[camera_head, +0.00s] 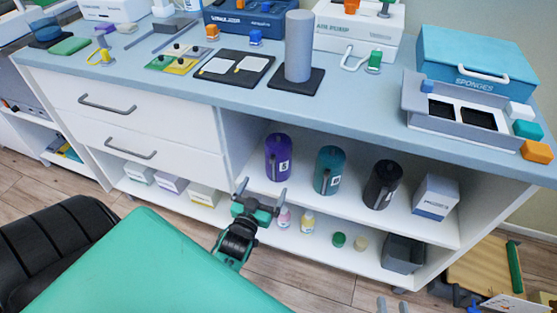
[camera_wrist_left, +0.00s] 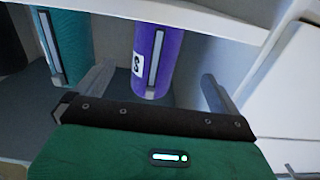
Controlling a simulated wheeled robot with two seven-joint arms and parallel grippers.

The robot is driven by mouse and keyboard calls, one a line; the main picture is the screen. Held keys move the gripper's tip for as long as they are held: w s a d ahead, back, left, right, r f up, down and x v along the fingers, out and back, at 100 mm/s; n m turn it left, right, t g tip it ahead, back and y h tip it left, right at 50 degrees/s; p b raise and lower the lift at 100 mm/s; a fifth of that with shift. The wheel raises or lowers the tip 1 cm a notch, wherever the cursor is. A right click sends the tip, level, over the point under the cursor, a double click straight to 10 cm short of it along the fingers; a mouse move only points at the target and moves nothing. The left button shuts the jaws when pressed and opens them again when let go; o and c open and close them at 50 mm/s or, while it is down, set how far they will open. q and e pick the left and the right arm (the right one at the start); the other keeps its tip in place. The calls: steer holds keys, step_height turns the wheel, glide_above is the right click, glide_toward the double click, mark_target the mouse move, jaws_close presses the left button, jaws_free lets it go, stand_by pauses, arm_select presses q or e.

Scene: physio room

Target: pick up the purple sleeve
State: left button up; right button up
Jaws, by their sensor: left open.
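The purple sleeve (camera_head: 278,157) is an upright purple cylinder with a white label and a grey strip. It stands on the upper open shelf (camera_head: 408,226) under the counter. My left gripper (camera_head: 262,188) is open and empty in front of the shelf, just below and left of the sleeve in the head view. In the left wrist view the sleeve (camera_wrist_left: 158,55) shows between and beyond the spread fingers of the left gripper (camera_wrist_left: 157,78). My right gripper (camera_head: 392,305) shows only as two separated grey fingertips at the bottom edge.
A teal cylinder (camera_head: 329,170) and a black one (camera_head: 382,184) stand right of the sleeve, with a white-and-blue box (camera_head: 436,196) beyond. White drawers (camera_head: 130,125) border the shelf on the left. Small bottles stand below. A green padded surface (camera_head: 150,270) fills the lower left.

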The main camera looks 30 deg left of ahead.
mark_target(272, 172)
arm_select(q)
steer(key=b+x, duration=0.1)
steer(key=x, duration=0.5)
steer(key=shift+w, duration=0.35)
steer(key=x, duration=0.3)
steer(key=b+x, duration=0.1)
steer(key=shift+w+d+r, duration=0.15)
steer(key=shift+w+d, duration=0.15)
steer(key=shift+w+a, duration=0.1)
steer(key=shift+w, duration=0.2)
steer(key=shift+r, duration=0.1)
steer(key=c, duration=1.2)
arm_select(e)
steer(key=w+d+r+t, duration=0.1)
steer(key=w+r+t, duration=0.1)
steer(key=r, duration=0.3)
steer(key=w+d+r+t, duration=0.1)
steer(key=w+r+t, duration=0.1)
steer(key=r+t, duration=0.2)
steer(key=shift+w+d+r+t, duration=0.15)
steer(key=shift+d+r+t, duration=0.15)
steer(key=shift+r, duration=0.2)
steer(key=shift+a, duration=0.1)
